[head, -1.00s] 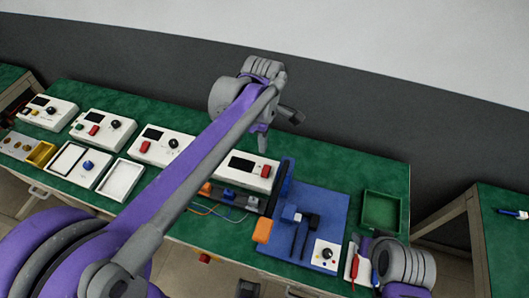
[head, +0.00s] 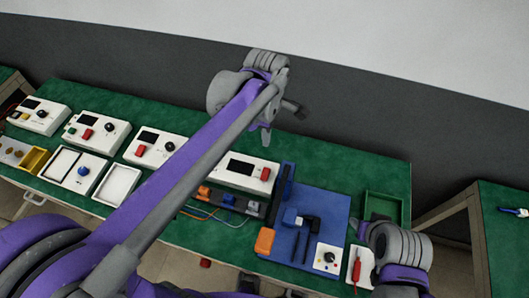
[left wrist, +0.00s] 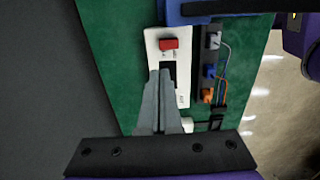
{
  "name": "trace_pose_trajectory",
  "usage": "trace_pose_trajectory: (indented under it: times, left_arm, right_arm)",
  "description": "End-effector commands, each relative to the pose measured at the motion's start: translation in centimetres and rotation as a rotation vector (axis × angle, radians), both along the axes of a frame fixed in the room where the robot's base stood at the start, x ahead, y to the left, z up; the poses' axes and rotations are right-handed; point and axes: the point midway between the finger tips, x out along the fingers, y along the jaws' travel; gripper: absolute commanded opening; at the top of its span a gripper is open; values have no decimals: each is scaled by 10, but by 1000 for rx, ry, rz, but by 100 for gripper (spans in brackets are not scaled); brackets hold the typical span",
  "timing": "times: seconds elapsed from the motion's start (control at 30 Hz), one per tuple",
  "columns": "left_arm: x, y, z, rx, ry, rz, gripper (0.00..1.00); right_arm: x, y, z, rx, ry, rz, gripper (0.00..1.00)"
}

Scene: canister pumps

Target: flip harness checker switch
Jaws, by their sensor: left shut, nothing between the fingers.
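A white box with a dark screen and a red rocker switch, apparently the harness checker (head: 241,180), stands on the green bench. Its red switch (head: 265,174) is at its right end. In the left wrist view the box (left wrist: 154,52) lies ahead, with the red switch (left wrist: 169,44) at its far end. My left gripper (head: 266,139) is shut and empty, above and behind the box in the head view. Its closed fingers (left wrist: 160,76) overlap the box's screen in the left wrist view, short of the switch. My right gripper (head: 363,229) is by the bench's right side; its jaw state is unclear.
A dark strip with connectors and coloured wires (head: 228,202) lies in front of the box. A blue board (head: 334,207) with blocks and an orange part is to its right. A green tray (head: 384,197) and red-handled tool (head: 357,270) are near my right gripper. Other white boxes (head: 98,130) stand left.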

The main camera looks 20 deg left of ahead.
Motion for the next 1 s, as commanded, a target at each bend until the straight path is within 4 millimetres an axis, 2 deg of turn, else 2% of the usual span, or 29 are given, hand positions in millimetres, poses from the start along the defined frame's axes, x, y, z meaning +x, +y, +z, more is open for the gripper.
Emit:
trace_pose_trajectory:
  times: [0.27,0.43,0.57,0.8,1.0]
  left_arm:
    - [-1,0,-2,0,1,0,0]
    - [-1,0,-13,0,1,0,0]
    - [0,0,-36,0,1,0,0]
    - [0,0,-89,0,2,0,0]
    - [1,0,-122,0,1,0,0]
  right_arm:
    - [-1,0,-1,0,1,0,50]
    - [-1,0,-2,0,1,0,50]
    - [-2,0,-5,0,3,0,50]
    - [-4,0,-10,0,6,0,50]
    - [-4,0,-12,0,7,0,50]
